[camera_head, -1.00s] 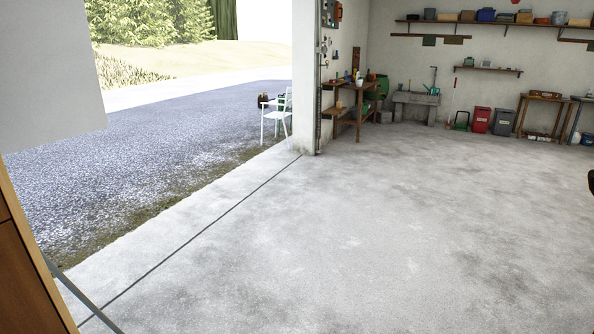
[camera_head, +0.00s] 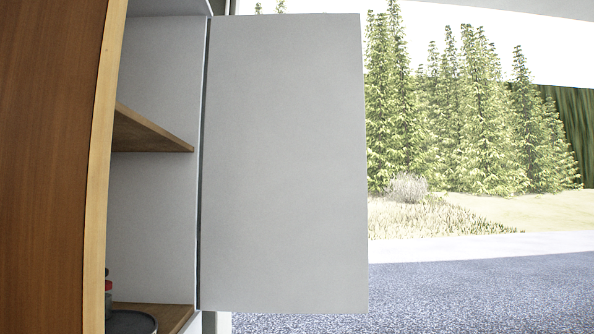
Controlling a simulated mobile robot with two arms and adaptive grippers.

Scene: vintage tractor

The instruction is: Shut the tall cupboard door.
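The tall cupboard (camera_head: 155,220) stands at the left of the head view. Its pale grey door (camera_head: 285,165) hangs wide open on the cupboard's right side, with its flat face towards me. A wooden shelf (camera_head: 150,133) and a lower wooden board (camera_head: 165,314) show inside. A wooden panel (camera_head: 50,160) with a lighter edge fills the left of the view and hides part of the cupboard's inside. Neither of my grippers is in view.
A dark round item (camera_head: 132,322) and a small red and dark item (camera_head: 108,298) stand on the lower board. Beyond the door are gravel (camera_head: 470,290), a pale strip of ground and green trees (camera_head: 470,110).

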